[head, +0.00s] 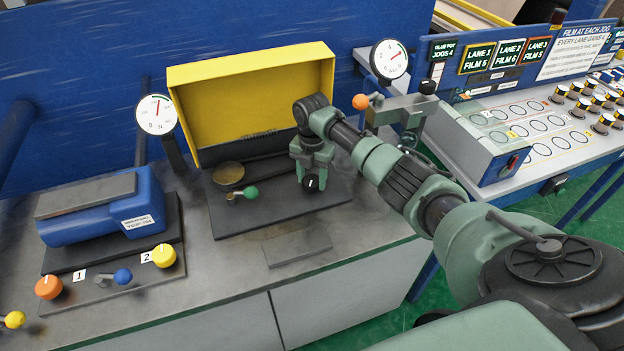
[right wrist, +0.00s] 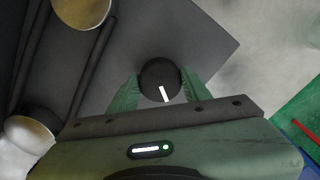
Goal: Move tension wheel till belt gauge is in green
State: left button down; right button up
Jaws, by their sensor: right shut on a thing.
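A black knob (head: 312,183) with a white line is on the dark plate of the machine with the raised yellow cover; I take it as the tension wheel. My right gripper (head: 311,176) reaches down over it and is shut on it. In the right wrist view the knob (right wrist: 159,78) is between the two green fingers, its white line pointing down and slightly right. A round white gauge (head: 156,115) marked N stands left of the cover. Its needle points nearly straight up, near a green part of the scale; whether it lies within the green is too small to tell.
A green-tipped lever (head: 250,193) and a brass disc (head: 228,174) are left of the knob. The yellow cover (head: 250,90) stands behind. Another gauge (head: 388,60) and an orange ball knob (head: 360,101) are behind my right arm. A blue machine (head: 105,215) is at left.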

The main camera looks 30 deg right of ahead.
aim_at(312, 180)
jog(key=shift+w+n, duration=0.1)
jog(key=shift+n, duration=0.3)
jog(key=o, duration=1.4)
jog(key=shift+c, duration=0.2)
notch_tip(312, 180, up, 8)
jog(key=shift+f+b, duration=0.1)
jog(key=shift+b, duration=0.8)
